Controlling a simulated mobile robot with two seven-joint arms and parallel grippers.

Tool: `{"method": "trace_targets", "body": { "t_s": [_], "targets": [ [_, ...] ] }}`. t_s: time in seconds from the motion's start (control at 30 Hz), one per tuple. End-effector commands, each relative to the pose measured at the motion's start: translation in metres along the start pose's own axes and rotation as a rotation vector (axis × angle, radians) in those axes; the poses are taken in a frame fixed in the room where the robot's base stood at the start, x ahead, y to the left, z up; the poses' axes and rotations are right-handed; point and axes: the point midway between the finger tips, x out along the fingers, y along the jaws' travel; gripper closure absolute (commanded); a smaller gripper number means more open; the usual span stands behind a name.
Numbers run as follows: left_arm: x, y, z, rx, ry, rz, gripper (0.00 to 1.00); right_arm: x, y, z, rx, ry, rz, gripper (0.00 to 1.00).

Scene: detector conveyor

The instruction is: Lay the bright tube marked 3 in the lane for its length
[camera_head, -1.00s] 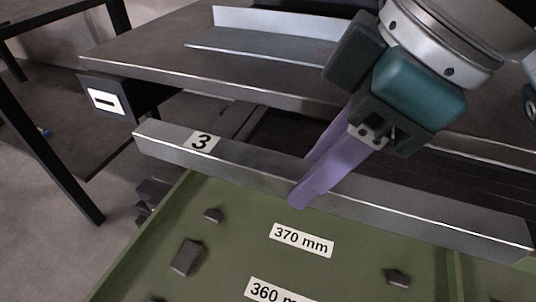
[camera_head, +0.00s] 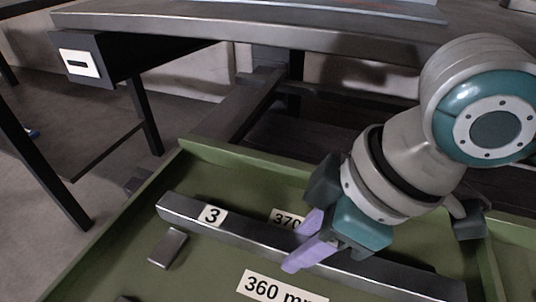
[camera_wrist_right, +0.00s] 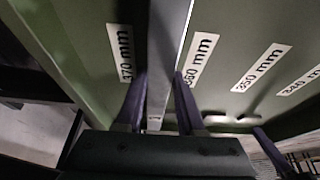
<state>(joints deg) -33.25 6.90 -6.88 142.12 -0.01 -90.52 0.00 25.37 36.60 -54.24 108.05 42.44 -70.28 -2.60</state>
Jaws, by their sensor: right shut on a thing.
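The bright tube marked 3 (camera_head: 180,208) is a square grey metal bar with a white 3 label near its left end. It is inside the green tray (camera_head: 255,164); I cannot tell if it touches the floor. My right gripper (camera_head: 297,247) is shut on the tube with its purple fingers astride it. In the right wrist view the tube (camera_wrist_right: 167,50) runs between the 370 mm label (camera_wrist_right: 120,52) and the 360 mm label (camera_wrist_right: 197,60). A purple finger-like part (camera_wrist_right: 268,150), perhaps of my left gripper, shows at the lower right there.
A dark block (camera_head: 167,248) stands in the tray on the near side of the tube. A 350 mm label (camera_wrist_right: 261,68) marks another lane. A grey bench (camera_head: 200,27) stands behind the tray, with a dark box bearing a minus sign (camera_head: 80,63) at its left.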

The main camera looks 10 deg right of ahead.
Motion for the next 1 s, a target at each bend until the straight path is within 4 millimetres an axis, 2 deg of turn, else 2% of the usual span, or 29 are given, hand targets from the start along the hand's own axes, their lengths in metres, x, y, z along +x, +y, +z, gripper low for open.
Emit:
{"method": "trace_targets", "body": {
  "t_s": [0.4,0.43,0.6,0.7,0.93,1.0],
  "targets": [
    [0.0019,0.0016,0.0004,-0.005,0.000,0.004,1.00,0.0057,0.0003,0.0010,0.000,0.005,0.001,1.00],
    [0.0020,0.0015,0.0004,-0.005,0.000,0.004,1.00,0.0062,0.0000,0.0024,0.000,0.001,0.000,0.59],
    [0.0020,0.0014,0.0004,-0.005,0.000,0.004,1.00,0.0060,0.0000,0.0023,0.000,0.001,0.000,0.40],
    [0.0020,0.0010,0.0005,-0.004,0.000,0.003,1.00,0.0060,0.0000,0.0023,0.000,0.001,0.000,0.33],
    [0.0019,-0.0005,0.0008,0.002,-0.001,-0.002,1.00,0.0047,0.0001,0.0016,-0.001,0.002,0.001,0.33],
    [-0.0011,-0.0010,0.0000,0.004,-0.001,-0.003,1.00,-0.0012,0.0004,0.0004,-0.001,0.001,0.001,0.33]
  ]
}}
